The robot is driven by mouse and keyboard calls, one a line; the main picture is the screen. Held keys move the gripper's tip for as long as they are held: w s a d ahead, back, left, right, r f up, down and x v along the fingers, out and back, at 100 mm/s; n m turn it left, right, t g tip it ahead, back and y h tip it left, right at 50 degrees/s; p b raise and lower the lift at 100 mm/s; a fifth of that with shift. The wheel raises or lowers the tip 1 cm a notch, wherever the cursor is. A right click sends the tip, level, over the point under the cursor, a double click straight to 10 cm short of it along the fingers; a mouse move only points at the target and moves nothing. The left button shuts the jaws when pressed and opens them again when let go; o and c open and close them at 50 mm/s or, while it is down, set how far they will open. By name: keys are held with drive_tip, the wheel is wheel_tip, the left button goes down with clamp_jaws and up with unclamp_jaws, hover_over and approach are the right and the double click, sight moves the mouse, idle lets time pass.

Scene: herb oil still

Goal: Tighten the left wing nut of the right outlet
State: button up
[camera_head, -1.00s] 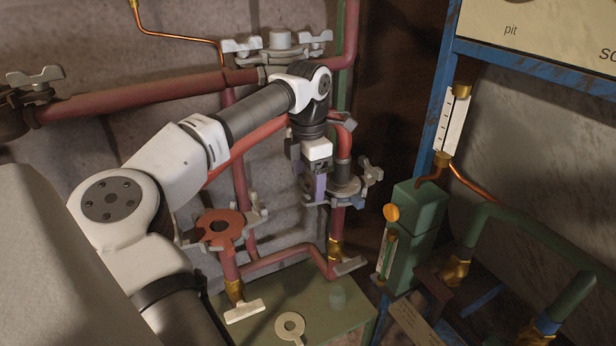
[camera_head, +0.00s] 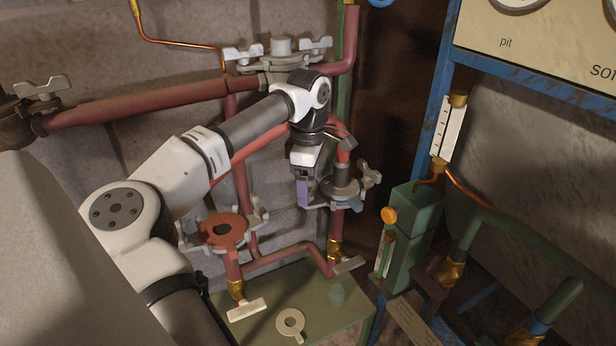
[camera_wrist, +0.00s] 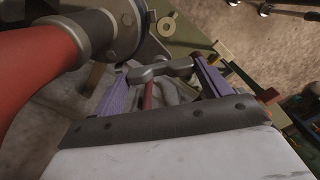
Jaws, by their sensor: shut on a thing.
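The right outlet (camera_head: 345,190) is a grey clamped flange on a red pipe, right of centre in the head view. A wing nut (camera_head: 370,176) stands out at its right side. My gripper (camera_head: 304,198) points down at the flange's left side and hides the left wing nut there. In the wrist view, the left wing nut (camera_wrist: 146,73) lies between the two purple fingers of my gripper (camera_wrist: 160,72), its grey wings spanning from one finger towards the other. My gripper is shut on it. The flange edge (camera_wrist: 122,25) and red pipe (camera_wrist: 35,70) are close beside the left finger.
Left of my gripper is an open outlet with a rust-red gasket (camera_head: 222,230) and wing nuts. A pale gasket (camera_head: 290,322) lies on the green box (camera_head: 325,300) below. Red pipes (camera_head: 140,103) run behind my arm. A green vessel (camera_head: 413,230) stands at right.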

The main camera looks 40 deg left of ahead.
drive_tip(key=m+p, duration=0.1)
drive_tip(key=m, duration=0.4)
drive_tip(key=shift+m, duration=0.3)
drive_tip(key=shift+m+p, duration=0.35)
drive_tip(key=shift+m, duration=1.85)
drive_tip(key=o, duration=1)
